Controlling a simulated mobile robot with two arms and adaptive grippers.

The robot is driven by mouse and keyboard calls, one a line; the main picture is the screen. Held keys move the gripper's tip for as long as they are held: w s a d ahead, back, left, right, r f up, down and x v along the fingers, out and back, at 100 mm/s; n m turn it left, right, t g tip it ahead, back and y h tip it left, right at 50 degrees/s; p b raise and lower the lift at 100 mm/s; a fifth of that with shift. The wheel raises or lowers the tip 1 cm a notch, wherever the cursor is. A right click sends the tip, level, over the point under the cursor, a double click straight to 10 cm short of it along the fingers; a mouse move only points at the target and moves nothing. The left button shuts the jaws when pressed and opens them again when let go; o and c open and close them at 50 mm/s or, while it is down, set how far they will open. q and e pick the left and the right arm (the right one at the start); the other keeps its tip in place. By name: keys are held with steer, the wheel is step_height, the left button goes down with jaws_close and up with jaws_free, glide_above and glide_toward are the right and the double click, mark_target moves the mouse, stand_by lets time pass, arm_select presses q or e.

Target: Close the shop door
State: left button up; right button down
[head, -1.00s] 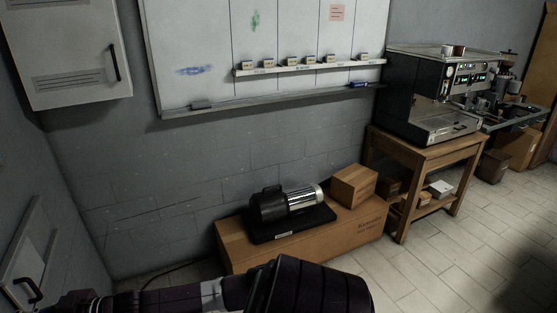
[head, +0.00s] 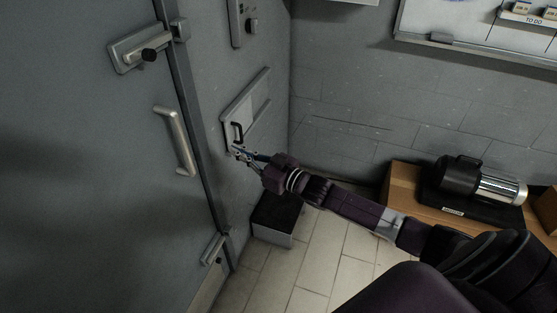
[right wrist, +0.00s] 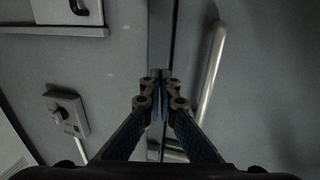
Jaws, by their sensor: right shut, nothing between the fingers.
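The grey shop door (head: 85,190) fills the left of the head view, with a pale bar handle (head: 177,142), a latch with a dark knob (head: 140,48) above and a smaller latch (head: 212,249) low down. Its edge lies along a dark upright frame strip (head: 196,120); I cannot tell whether it is fully shut. My right gripper (head: 236,152) is shut and empty, in front of the wall just right of that strip. In the right wrist view its fingertips (right wrist: 156,76) overlap the door's edge line, with the bar handle (right wrist: 212,75) to the right. My left gripper is not in view.
A small wall hatch with a dark handle (head: 238,131) is right behind my right gripper. A knob panel (head: 245,22) is above it. A dark-topped box (head: 275,217) stands on the floor below. A wooden crate (head: 403,186) carries a black and chrome machine (head: 480,182).

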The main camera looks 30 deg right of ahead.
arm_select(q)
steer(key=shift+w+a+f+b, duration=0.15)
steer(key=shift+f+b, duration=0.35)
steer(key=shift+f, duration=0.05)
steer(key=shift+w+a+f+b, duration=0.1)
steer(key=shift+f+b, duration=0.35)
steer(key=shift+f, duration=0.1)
arm_select(e)
steer(key=d+v, duration=0.1)
steer(key=v, duration=0.7)
steer(key=shift+w+d+f, duration=0.15)
steer(key=shift+w+d, duration=0.15)
steer(key=shift+d, duration=0.05)
